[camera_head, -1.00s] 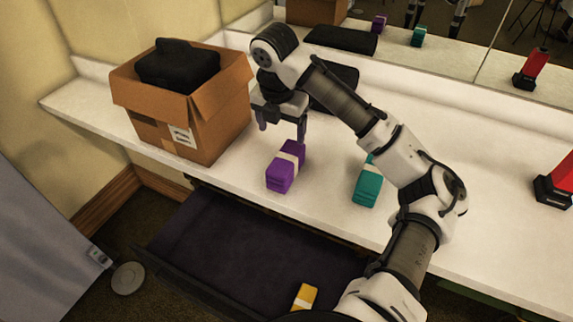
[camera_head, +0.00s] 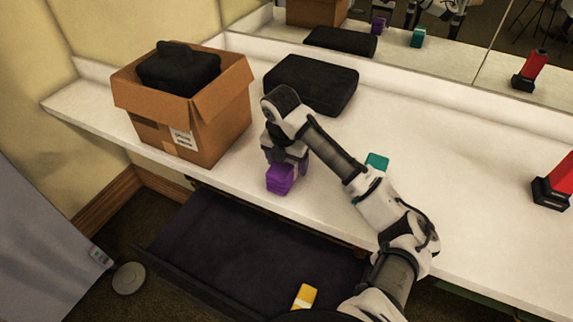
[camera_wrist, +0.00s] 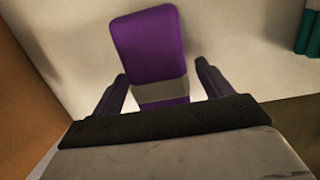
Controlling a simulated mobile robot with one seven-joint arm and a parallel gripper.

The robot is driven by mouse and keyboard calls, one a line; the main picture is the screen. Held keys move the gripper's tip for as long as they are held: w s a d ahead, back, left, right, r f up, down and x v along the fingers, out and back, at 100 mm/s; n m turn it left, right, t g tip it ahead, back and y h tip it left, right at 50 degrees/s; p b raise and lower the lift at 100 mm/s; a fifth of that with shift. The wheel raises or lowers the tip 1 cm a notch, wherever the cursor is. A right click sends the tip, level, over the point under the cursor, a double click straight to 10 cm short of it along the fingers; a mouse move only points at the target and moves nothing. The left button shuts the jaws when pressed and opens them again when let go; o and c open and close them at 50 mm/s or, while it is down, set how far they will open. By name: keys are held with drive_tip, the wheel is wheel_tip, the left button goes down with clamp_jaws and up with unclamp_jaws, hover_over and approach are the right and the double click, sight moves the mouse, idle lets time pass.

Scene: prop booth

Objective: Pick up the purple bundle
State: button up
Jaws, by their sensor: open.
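The purple bundle (camera_head: 280,179) lies on the white counter near its front edge, right of the cardboard box. In the head view my gripper (camera_head: 285,160) is over it and hides its far part. The wrist view shows the purple bundle (camera_wrist: 150,50) with its pale band between the two fingers of my gripper (camera_wrist: 165,85). The fingers are open, one on each side, with gaps visible beside the band. I cannot tell how far down the fingers reach along the bundle.
A teal bundle (camera_head: 377,162) lies to the right, partly behind my arm. The cardboard box (camera_head: 222,117) holds a black item (camera_head: 178,68). A black case (camera_head: 312,84) lies behind. A yellow bundle (camera_head: 305,296) lies in the open drawer (camera_head: 235,245) below. A red-and-black object (camera_head: 555,183) stands far right.

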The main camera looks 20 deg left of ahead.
drive_tip(key=shift+f, duration=0.65)
drive_tip(key=c, duration=1.2)
drive_tip(key=shift+w+r, duration=0.1)
drive_tip(key=shift+r, duration=0.1)
wheel_tip(320, 180, up, 20)
drive_tip(key=shift+f+b, duration=0.15)
drive_tip(key=shift+b, duration=0.3)
